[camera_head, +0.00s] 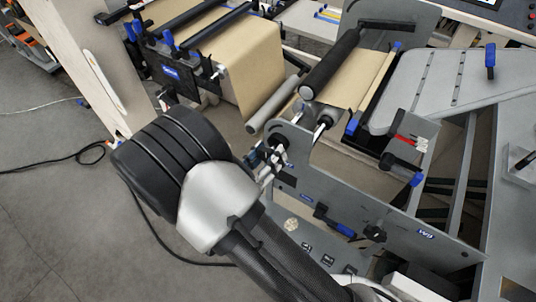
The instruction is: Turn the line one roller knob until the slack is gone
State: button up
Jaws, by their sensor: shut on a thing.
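My gripper (272,157) is at the near side plate (300,150) of the grey unwind machine, just below the end of a grey roller. It is small in view and partly covered by my wrist. It is shut on the roller knob, which the fingers mostly hide. Brown kraft paper (252,72) comes off the left unit and hangs down in a broad curve to the grey roller (278,104). More kraft paper (353,78) runs on the right, beyond a black roller (331,63). I cannot tell how tight the paper is at the roller.
A black crank handle with a blue end (415,179) sticks out on the right of the machine. A blue-tipped lever (336,224) and a small black knob (375,233) are on the lower side plate. A black cable (62,160) lies on the open grey floor at left.

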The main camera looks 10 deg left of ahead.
jog(key=shift+m+b, duration=1.05)
jog(key=shift+m, duration=0.55)
jog(key=shift+f+m+b, duration=0.1)
jog(key=shift+m+b, duration=0.65)
jog(key=shift+m, duration=0.05)
jog(key=shift+m+b, duration=0.55)
jog(key=shift+m, duration=0.15)
jog(key=shift+m+b, duration=1.45)
jog(key=shift+m, duration=0.05)
jog(key=o, duration=1.1)
